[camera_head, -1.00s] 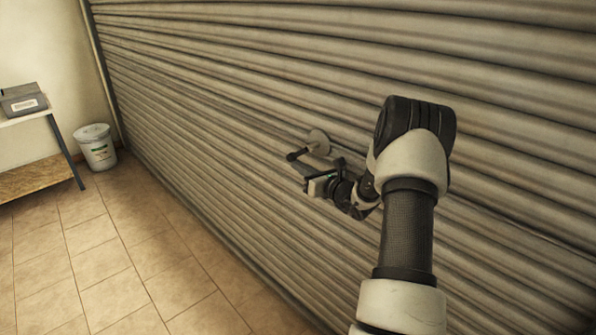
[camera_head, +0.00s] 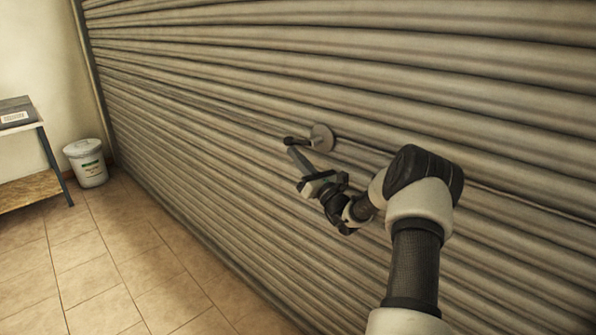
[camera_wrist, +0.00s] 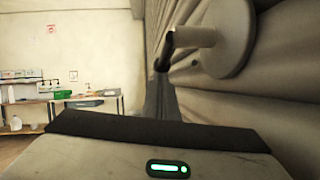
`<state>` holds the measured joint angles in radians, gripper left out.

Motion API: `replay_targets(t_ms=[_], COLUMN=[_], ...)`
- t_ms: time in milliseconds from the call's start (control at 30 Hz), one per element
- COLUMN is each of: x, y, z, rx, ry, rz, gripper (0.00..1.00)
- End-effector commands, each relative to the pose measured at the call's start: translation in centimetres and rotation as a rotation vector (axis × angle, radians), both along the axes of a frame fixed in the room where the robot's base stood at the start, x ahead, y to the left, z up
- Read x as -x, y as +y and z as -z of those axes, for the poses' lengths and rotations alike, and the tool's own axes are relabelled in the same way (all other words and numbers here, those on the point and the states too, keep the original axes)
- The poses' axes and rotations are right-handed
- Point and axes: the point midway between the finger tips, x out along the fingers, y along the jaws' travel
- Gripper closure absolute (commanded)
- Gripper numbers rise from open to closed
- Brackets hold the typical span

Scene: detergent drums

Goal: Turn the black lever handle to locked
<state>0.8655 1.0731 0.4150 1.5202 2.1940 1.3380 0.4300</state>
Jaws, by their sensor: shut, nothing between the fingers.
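The black lever handle (camera_head: 296,140) sticks out from a round pale plate (camera_head: 323,138) on the shutter and points left in the head view. In the wrist view the lever (camera_wrist: 166,52) hangs down from the end of a pale shaft (camera_wrist: 195,37), beside the round plate (camera_wrist: 236,35). My gripper (camera_head: 291,150) is shut and empty. Its fingers reach up and left to just below the lever's outer end. In the wrist view the grey fingers (camera_wrist: 160,90) end just under the lever; I cannot tell whether they touch it.
The ribbed roller shutter (camera_head: 200,110) runs close along my arm's side. A white bucket (camera_head: 87,163) stands on the tiled floor at the far left. A table (camera_head: 30,165) with a grey box (camera_head: 15,113) is beside it. The floor left of the shutter is clear.

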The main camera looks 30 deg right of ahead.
Motion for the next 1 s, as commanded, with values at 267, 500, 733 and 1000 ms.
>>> replay_targets(t_ms=[267,500,733,1000], x=[-0.6,-0.9,-0.9,-0.9], y=[0.2,0.3,0.4,0.4], z=[-1.1,-1.3,-1.3,-1.3], rx=[-0.027,-0.026,-0.026,-0.025], ry=[-0.077,-0.074,-0.074,-0.073], rz=[0.000,0.000,0.000,-0.001], gripper=[1.00,1.00,1.00,1.00])
